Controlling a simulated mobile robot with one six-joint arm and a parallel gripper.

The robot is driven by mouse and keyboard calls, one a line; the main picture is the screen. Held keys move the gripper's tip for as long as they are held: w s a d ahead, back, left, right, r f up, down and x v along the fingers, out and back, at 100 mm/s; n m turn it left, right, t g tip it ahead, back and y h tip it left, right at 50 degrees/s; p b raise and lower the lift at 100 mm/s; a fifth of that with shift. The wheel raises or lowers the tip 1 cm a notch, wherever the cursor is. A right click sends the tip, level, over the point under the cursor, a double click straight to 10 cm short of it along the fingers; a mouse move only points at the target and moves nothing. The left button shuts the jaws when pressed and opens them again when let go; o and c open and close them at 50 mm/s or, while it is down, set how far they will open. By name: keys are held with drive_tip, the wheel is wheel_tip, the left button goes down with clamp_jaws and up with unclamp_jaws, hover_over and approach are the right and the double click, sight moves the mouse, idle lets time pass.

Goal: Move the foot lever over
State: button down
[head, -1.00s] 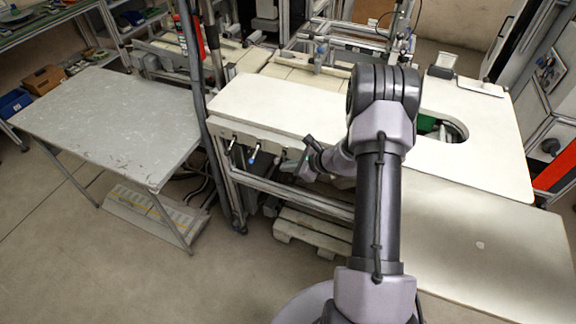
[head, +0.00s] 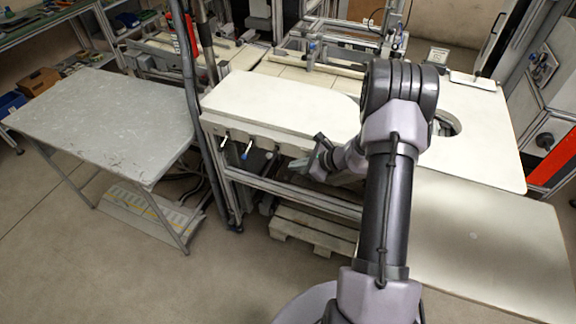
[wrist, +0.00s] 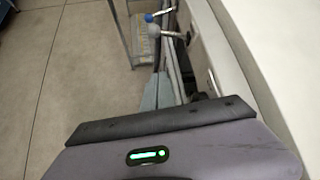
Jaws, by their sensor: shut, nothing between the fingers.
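Levers hang under the front edge of the white table. In the head view one has a pale handle (head: 225,141), and one to its right has a blue tip (head: 246,151). The wrist view shows the blue-tipped lever (wrist: 149,18) and a grey ball-ended lever (wrist: 154,31) nearer to me. I cannot tell which one is the foot lever. My gripper (head: 314,170) is below the table's front edge, right of the blue-tipped lever and apart from it. Its fingers (wrist: 158,92) are shut and empty, pointing towards the levers in the wrist view.
The white table (head: 285,100) runs close beside my gripper. A grey table (head: 105,120) stands at the left, with a dark upright post (head: 190,90) between the two. A wooden pallet (head: 300,228) lies under the white table. The floor at front left is clear.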

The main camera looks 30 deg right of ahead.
drive_tip(key=w+p+v, duration=0.1)
drive_tip(key=v, duration=0.6)
drive_tip(key=shift+s+d+r, duration=0.25)
drive_tip(key=shift+d+r, duration=0.15)
drive_tip(key=shift+r, duration=0.05)
